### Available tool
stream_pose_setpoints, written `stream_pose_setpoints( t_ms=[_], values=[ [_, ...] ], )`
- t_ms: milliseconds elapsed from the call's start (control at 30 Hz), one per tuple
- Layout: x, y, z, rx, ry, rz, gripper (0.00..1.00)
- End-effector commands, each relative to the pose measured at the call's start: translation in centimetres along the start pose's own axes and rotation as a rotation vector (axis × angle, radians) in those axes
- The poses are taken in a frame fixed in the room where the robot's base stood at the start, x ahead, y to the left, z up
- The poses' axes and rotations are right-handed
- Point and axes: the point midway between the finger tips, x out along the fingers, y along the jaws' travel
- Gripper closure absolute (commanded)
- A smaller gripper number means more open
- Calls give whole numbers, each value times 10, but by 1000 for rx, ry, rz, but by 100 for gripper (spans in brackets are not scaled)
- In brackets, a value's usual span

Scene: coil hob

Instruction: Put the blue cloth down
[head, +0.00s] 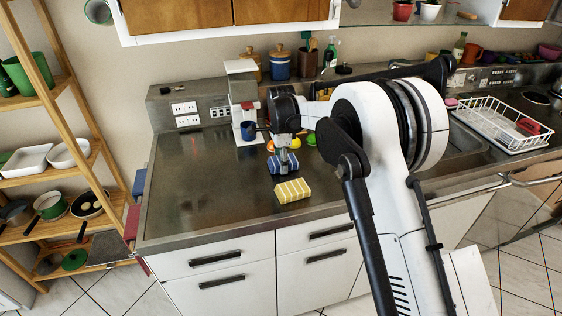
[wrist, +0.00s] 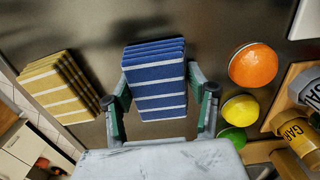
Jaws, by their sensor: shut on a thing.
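The blue cloth (head: 284,167) is a folded block with white stripes, at the middle of the counter (head: 210,185). My gripper (head: 283,160) points down over it and is shut on it. In the wrist view, the blue cloth (wrist: 157,82) lies between the two fingertips of my gripper (wrist: 158,95), which touch its left and right sides. The cloth is on the counter or just above it; I cannot tell which. The yellow striped cloth (head: 292,190) lies just in front of it on the counter, and at the left in the wrist view (wrist: 58,88).
Orange (wrist: 253,66), yellow (wrist: 241,109) and green (wrist: 232,136) round items stand beside my gripper. A coffee machine (head: 243,95) with a blue mug (head: 248,130) is behind. A white dish rack (head: 500,125) is far right. The counter's left part is clear.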

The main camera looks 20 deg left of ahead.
Motion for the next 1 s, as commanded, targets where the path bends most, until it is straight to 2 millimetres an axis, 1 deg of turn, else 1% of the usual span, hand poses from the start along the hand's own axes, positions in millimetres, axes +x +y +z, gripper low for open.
stream_pose_setpoints(
  t_ms=[267,567,600,700,1000],
  values=[
    [2,0,0,0,0,0,76],
    [11,0,0,0,0,1,76],
    [10,0,0,0,0,1,42],
    [10,0,0,0,0,1,28],
    [10,0,0,0,0,0,28]
  ],
)
